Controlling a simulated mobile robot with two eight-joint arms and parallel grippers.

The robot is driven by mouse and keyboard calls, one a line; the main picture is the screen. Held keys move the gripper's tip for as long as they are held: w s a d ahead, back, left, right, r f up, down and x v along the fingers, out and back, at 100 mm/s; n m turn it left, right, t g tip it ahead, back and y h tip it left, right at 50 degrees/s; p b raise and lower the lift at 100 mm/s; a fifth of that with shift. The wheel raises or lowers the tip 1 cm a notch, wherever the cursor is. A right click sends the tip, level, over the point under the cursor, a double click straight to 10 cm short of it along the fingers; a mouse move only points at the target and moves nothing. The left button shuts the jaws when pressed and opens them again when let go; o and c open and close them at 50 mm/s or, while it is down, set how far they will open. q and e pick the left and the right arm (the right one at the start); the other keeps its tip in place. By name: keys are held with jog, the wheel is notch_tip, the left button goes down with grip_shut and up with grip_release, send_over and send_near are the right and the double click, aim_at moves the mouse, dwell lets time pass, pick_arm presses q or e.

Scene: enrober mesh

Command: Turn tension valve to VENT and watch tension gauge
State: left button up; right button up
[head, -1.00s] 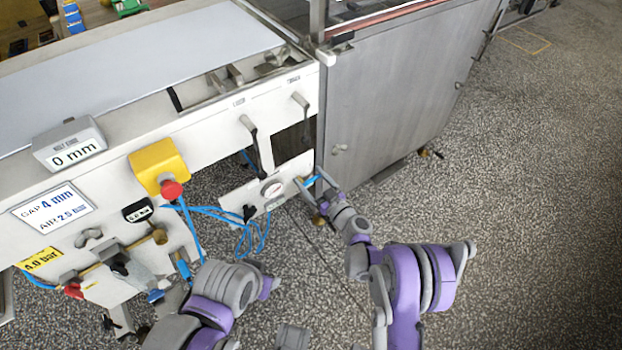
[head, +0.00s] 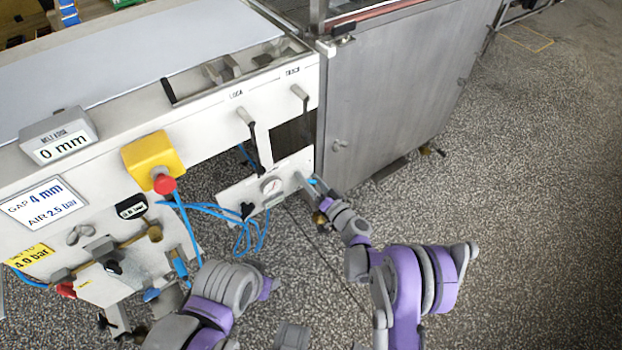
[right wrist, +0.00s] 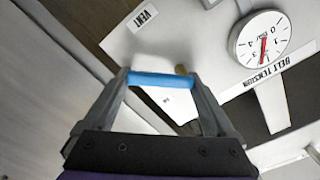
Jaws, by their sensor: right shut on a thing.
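The tension valve's blue handle (right wrist: 160,80) lies between the fingertips of my right gripper (right wrist: 158,82), which is shut on it. In the head view my right gripper (head: 311,186) is at the right end of the white valve panel, and only a bit of blue shows there. A VENT label (right wrist: 147,16) is on the panel, above and left of the handle in the wrist view. The round tension gauge (head: 271,186) is left of the gripper; in the wrist view its dial (right wrist: 262,40) has a red needle pointing down in the picture. Its exact reading is unclear.
A white machine frame with a belt (head: 130,55) fills the left. A red emergency button (head: 164,184) on a yellow box and blue hoses (head: 215,212) are left of the panel. A steel cabinet (head: 395,105) stands behind. Speckled floor at right is free.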

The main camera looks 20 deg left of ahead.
jog(key=m, duration=0.3)
jog(key=f+m+b, duration=0.1)
jog(key=shift+s+a+m, duration=0.2)
jog(key=shift+s+m, duration=0.1)
jog(key=shift+s+a+f+m, duration=0.1)
jog(key=shift+s+a+m, duration=0.1)
jog(key=shift+m, duration=1)
jog(key=shift+s+a+f+m, duration=0.1)
jog(key=shift+s+m, duration=0.1)
jog(key=shift+m, duration=1)
jog(key=o, duration=1.1)
jog(key=shift+c, duration=0.2)
jog(key=p+v, duration=0.1)
jog(key=v, duration=0.9)
jog(key=shift+s+d, duration=0.3)
jog(key=shift+r, duration=0.1)
